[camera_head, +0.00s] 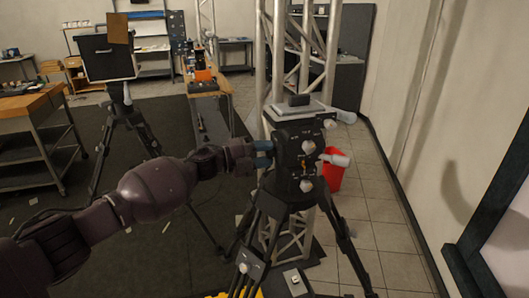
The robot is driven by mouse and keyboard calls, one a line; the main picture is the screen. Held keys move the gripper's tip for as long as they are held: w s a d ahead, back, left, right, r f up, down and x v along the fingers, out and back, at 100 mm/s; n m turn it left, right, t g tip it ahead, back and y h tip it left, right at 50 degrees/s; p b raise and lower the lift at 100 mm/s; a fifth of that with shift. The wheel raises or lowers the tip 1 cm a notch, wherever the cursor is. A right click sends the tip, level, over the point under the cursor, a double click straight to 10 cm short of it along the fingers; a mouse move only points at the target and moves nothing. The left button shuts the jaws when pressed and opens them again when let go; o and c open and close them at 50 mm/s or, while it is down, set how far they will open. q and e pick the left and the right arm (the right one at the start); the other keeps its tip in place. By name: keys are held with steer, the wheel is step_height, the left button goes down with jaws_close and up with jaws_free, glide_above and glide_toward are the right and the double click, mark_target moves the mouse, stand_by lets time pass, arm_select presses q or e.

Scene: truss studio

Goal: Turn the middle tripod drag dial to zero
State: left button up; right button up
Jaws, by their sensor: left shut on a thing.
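The black tripod head (293,133) stands upright on its tripod in the middle right of the head view, with a grey plate (299,109) on top. Its facing side carries pale knobs: a middle one (308,147), a lower one (306,185) and an upper right one (330,124). A pale handle (341,160) sticks out to the right. My left gripper (264,154) is at the left side of the head, with its bluish fingers shut on a part there, seemingly a dial. The fingers hide that part, and its setting cannot be read. My right gripper is not in view.
A metal truss (262,60) rises close behind the tripod. A red bin (331,172) stands on the tiles behind it, near the right wall. Another tripod with a black box (107,62) stands at the left, near a wooden-topped bench (30,103). The tripod's legs spread below.

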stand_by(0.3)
arm_select(q)
steer(key=o, duration=0.9)
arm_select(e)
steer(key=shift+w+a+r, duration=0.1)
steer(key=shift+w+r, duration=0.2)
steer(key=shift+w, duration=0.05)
arm_select(q)
steer(key=shift+a, duration=0.15)
steer(key=b+v, duration=0.1)
steer(key=v, duration=0.9)
steer(key=shift+s+a, duration=0.1)
steer(key=shift+a, duration=0.15)
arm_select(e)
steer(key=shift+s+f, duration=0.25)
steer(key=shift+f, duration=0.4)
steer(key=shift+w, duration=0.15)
